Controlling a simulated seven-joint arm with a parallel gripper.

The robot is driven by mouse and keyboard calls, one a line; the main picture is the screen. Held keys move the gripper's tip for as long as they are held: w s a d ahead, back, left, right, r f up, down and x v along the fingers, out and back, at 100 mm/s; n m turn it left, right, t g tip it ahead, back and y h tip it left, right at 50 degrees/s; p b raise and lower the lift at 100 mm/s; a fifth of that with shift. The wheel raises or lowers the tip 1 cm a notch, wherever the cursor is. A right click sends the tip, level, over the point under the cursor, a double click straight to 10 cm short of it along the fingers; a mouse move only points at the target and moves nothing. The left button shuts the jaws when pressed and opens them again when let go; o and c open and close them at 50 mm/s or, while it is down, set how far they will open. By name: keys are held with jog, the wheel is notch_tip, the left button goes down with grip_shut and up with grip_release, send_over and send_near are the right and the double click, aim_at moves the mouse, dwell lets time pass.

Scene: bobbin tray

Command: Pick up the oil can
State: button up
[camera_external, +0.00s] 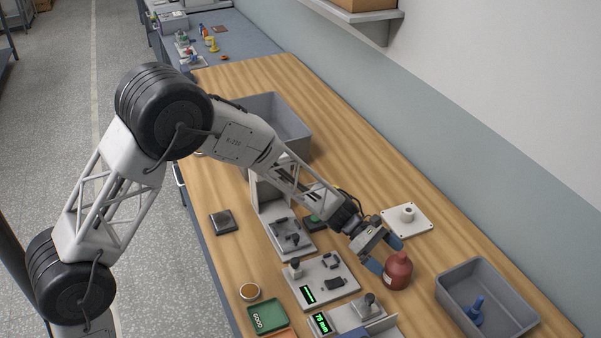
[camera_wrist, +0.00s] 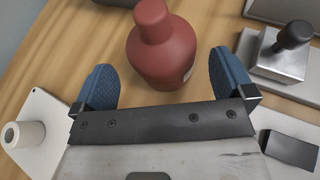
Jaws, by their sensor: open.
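The oil can looks like a red bottle with a rounded body and a narrower neck (camera_external: 398,272). It stands upright on the wooden table in the external view. In the wrist view the red oil can (camera_wrist: 161,50) is just ahead of and between the two blue fingertips. My gripper (camera_external: 382,256) is low over the table beside the can. In the wrist view my gripper (camera_wrist: 164,80) is open, with one blue finger on each side of the can. I see gaps between the can and both fingers there.
A white plate with a post (camera_external: 407,219) lies behind the can. A grey bin (camera_external: 487,297) holding a blue item (camera_external: 474,309) is to its right. Grey fixtures with displays (camera_external: 322,283) stand to its left. A larger grey bin (camera_external: 285,122) is farther back. Bare wood surrounds the can's far side.

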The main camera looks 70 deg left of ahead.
aim_at(397, 266)
jog(key=shift+x, duration=2.1)
jog(key=c, duration=1)
